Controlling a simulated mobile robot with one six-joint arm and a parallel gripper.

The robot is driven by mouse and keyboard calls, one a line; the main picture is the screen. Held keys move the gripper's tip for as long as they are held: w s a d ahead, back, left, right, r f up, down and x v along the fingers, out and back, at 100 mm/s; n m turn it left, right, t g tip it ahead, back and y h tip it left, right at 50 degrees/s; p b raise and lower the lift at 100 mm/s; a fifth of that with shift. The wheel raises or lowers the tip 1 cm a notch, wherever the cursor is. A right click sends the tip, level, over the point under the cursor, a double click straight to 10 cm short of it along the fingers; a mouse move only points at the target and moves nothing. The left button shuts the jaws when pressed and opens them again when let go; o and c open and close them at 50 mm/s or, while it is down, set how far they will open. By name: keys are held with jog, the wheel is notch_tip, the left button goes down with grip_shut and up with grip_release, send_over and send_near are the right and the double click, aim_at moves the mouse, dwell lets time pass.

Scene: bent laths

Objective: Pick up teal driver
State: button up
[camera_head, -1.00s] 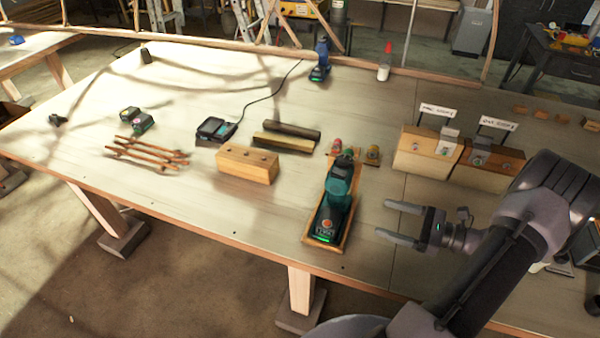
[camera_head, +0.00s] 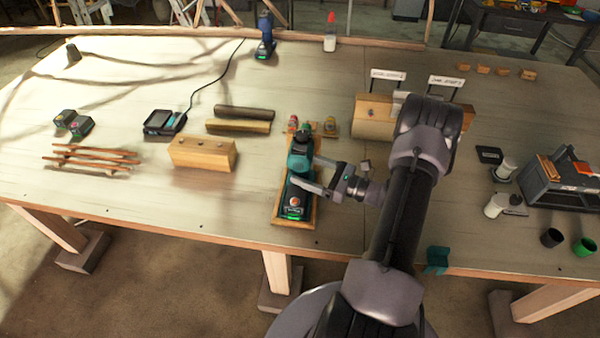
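The teal driver (camera_head: 299,158) lies on a wooden tray (camera_head: 312,212) near the front middle of the table, its black base with a green light (camera_head: 293,208) toward the front edge. My gripper (camera_head: 307,171) reaches in from the right at the driver. Its two grey fingers are spread apart, one toward the driver's head and one over its middle. Part of the driver between the fingers is hard to make out. I cannot tell whether the fingers touch it.
A wooden block with holes (camera_head: 202,155) and two bars (camera_head: 240,126) lie to the left. Small colored items (camera_head: 330,127) stand just behind the driver. A blue driver (camera_head: 265,38) stands at the back. The table's front edge is close.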

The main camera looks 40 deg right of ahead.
jog(key=shift+w, duration=0.1)
grip_shut()
jog(key=shift+r, duration=0.1)
dwell(0.4)
